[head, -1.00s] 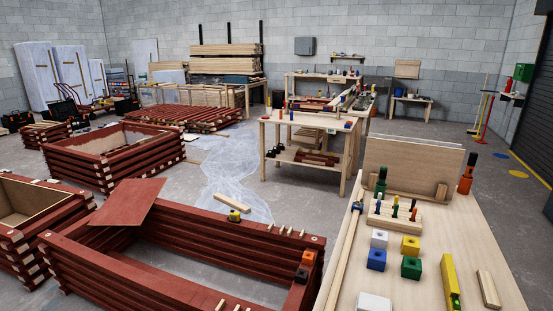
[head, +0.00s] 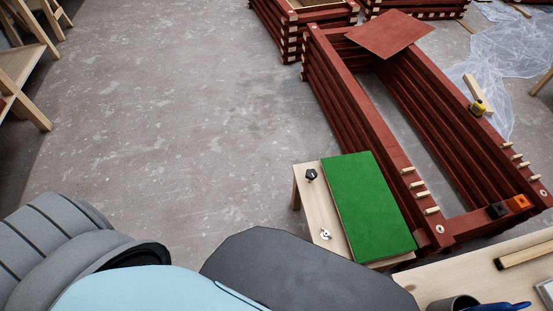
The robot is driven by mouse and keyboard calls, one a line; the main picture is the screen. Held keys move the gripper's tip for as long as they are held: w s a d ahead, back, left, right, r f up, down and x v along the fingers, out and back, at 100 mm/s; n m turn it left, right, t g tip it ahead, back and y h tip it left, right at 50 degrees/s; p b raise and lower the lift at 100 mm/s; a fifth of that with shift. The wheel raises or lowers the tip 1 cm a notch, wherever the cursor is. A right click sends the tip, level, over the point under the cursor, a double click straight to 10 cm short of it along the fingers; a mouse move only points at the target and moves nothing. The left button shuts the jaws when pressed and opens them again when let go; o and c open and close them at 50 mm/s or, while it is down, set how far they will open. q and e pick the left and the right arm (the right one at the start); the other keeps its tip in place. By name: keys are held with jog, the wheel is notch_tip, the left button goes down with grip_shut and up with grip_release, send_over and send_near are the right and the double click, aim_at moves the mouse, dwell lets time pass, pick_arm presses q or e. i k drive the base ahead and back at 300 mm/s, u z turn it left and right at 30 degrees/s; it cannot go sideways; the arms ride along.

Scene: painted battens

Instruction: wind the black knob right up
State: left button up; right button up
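The black knob (head: 311,175) sits near the far left corner of a small pale wooden bench (head: 316,207) in the head view. It is small, and I cannot tell how far it is wound. A green panel (head: 368,206) lies over the right part of the bench top. A small silvery fitting (head: 326,234) sits on the bench nearer to me, beside the panel. Neither of my grippers shows; only rounded grey, pale blue and dark parts of my own body fill the bottom left and middle.
A red batten frame (head: 357,110) stands just beyond and right of the bench, with a loose red board (head: 390,34) across its far end. A pale worktop (head: 470,276) is at the lower right. Wooden trestles (head: 22,70) stand far left. The concrete floor between is clear.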

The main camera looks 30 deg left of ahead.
aim_at(312, 174)
jog(key=u, duration=0.45)
jog(key=k, duration=0.5)
jog(key=u, duration=0.95)
jog(key=i, duration=1.6)
jog(key=z, duration=3.25)
